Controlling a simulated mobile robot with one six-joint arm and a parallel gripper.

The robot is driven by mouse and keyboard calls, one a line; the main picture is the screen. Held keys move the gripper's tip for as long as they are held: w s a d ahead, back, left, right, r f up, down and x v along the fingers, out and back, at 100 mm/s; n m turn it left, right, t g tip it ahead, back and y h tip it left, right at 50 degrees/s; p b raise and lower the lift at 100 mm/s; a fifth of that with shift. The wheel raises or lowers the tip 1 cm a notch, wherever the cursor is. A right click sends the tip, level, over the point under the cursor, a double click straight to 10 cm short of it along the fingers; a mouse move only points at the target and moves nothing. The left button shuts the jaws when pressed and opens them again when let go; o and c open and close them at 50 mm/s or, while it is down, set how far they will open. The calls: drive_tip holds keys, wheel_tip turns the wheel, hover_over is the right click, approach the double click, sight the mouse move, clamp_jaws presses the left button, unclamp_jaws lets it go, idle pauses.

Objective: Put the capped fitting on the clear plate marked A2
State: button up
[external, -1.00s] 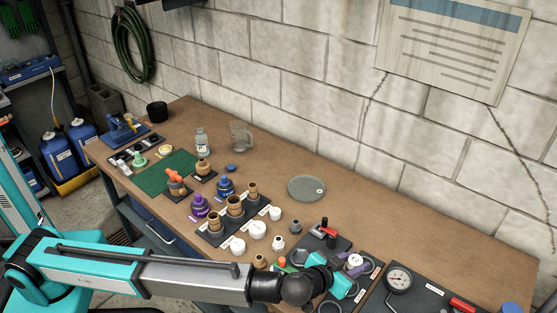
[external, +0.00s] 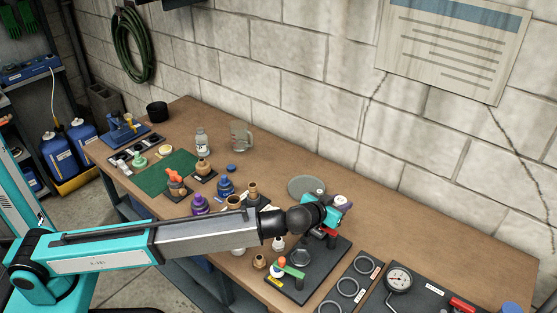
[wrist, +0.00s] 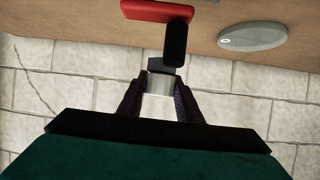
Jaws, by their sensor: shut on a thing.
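My gripper (external: 340,203) is shut on the capped fitting (external: 341,198), whose pale top shows between the fingers. In the wrist view the fitting (wrist: 160,84) is a light grey piece between the two dark fingers. The gripper holds it above the bench, just right of the clear round plate (external: 303,184). In the wrist view the plate (wrist: 253,37) lies at the upper right, apart from the fingers, with a small pale mark. I cannot read the mark. My gripper hides part of the plate's right side in the external view.
A dark base (external: 312,268) with a red-handled clamp (external: 331,236) stands below my gripper. A dark board with empty rings (external: 349,287) and a gauge (external: 398,280) lie to the right. Bottles and brown fittings stand to the left. The wall is behind.

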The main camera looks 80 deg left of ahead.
drive_tip(key=s+a+n+g+y, duration=0.1)
drive_tip(key=s+a, duration=0.2)
drive_tip(key=a, duration=0.8)
drive_tip(key=s+a+n+g+y, duration=0.1)
drive_tip(key=s+a, duration=0.2)
drive_tip(key=a, duration=0.8)
drive_tip(key=shift+s+a+r+n, duration=0.2)
drive_tip(key=shift+a+n, duration=0.2)
drive_tip(key=shift+f, duration=0.1)
drive_tip(key=p, duration=0.1)
hover_over(306, 187)
drive_tip(key=shift+f, duration=3.05)
drive_tip(key=shift+f, duration=0.1)
drive_tip(key=shift+f+p, duration=0.35)
drive_tip(key=shift+f, duration=1.4)
drive_tip(key=shift+f, duration=0.15)
drive_tip(key=o, duration=1)
drive_tip(key=shift+o, duration=0.2)
